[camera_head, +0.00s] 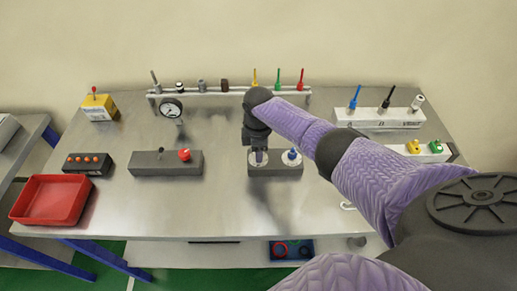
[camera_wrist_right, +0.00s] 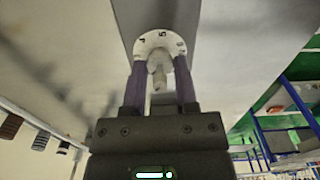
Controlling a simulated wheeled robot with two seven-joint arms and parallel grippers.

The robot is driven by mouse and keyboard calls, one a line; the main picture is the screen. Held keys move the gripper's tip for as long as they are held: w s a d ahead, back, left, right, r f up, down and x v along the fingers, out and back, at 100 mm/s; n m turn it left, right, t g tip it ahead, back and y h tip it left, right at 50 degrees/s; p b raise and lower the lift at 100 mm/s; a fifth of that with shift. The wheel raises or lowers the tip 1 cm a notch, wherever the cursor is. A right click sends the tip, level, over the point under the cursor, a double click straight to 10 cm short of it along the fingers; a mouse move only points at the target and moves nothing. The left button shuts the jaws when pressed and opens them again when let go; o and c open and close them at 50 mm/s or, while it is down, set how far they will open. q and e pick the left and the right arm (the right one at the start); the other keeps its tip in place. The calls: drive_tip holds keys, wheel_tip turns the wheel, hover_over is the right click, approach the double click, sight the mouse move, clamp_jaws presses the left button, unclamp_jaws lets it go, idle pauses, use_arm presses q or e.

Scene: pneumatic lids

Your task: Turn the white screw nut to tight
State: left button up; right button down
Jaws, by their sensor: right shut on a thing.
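The white screw nut (camera_wrist_right: 157,63) sits on a white numbered dial (camera_wrist_right: 150,40) in the right wrist view. My right gripper (camera_wrist_right: 159,82) has a finger on each side of it and is shut on it. In the head view the right gripper (camera_head: 258,157) points down onto the left half of a dark grey block (camera_head: 275,171) and mostly hides the white nut. A blue nut (camera_head: 292,153) stands on a second white dial on the right half of that block. My left gripper is not in view.
A dark block with a red knob (camera_head: 184,155) stands to the left. A red tray (camera_head: 50,200) lies at the table's left edge. A pipe rail with a gauge (camera_head: 172,108) runs along the back. White blocks with colored fittings (camera_head: 380,118) stand at right.

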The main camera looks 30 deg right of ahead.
drive_tip(key=shift+n, duration=1)
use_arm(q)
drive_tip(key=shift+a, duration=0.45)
use_arm(e)
drive_tip(key=shift+r, duration=0.1)
drive_tip(key=shift+c, duration=1.9)
unclamp_jaws()
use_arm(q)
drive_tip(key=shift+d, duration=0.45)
use_arm(e)
wheel_tip(320, 180, up, 10)
drive_tip(key=p, duration=0.3)
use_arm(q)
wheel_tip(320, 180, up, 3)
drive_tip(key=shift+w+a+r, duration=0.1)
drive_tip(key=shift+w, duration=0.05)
